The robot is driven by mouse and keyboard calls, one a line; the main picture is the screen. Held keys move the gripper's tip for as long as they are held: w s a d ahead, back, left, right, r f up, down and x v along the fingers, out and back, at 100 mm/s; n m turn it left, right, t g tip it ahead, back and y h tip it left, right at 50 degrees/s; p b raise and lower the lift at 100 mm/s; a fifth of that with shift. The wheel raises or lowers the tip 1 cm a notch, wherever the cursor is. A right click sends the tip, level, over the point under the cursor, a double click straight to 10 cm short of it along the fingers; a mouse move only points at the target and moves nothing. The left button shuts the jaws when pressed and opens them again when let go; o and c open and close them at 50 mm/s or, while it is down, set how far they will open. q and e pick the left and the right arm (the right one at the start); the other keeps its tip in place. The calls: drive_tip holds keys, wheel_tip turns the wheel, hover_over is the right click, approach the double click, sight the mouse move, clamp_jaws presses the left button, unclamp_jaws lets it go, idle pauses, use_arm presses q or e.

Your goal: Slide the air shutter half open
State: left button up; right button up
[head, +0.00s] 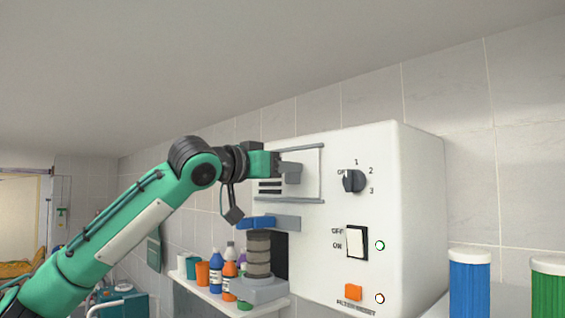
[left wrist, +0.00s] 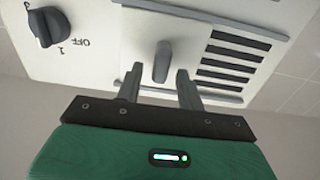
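The air shutter (left wrist: 190,38) is a pale plate between two rails on the front of the white machine. In the left wrist view its grey handle (left wrist: 162,62) stands out between the fingertips of my left gripper (left wrist: 160,72). The fingers are apart, one on each side of the handle, with gaps showing. Several dark vent slots (left wrist: 232,62) lie uncovered beside the plate. In the head view my left gripper (head: 291,171) is at the rails and hides the handle and much of the shutter. My right gripper is out of view.
The machine carries a rotary knob (head: 354,181), a rocker switch (head: 356,242) and an orange button (head: 353,292). Below the arm are a grey canister (head: 258,255) and a shelf (head: 215,300) with several bottles. Blue (head: 469,285) and green (head: 548,285) containers stand at right.

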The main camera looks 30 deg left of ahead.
use_arm(q)
drive_tip(key=shift+w+d, duration=0.1)
drive_tip(key=shift+w, duration=0.1)
drive_tip(key=shift+s, duration=0.1)
clamp_jaws()
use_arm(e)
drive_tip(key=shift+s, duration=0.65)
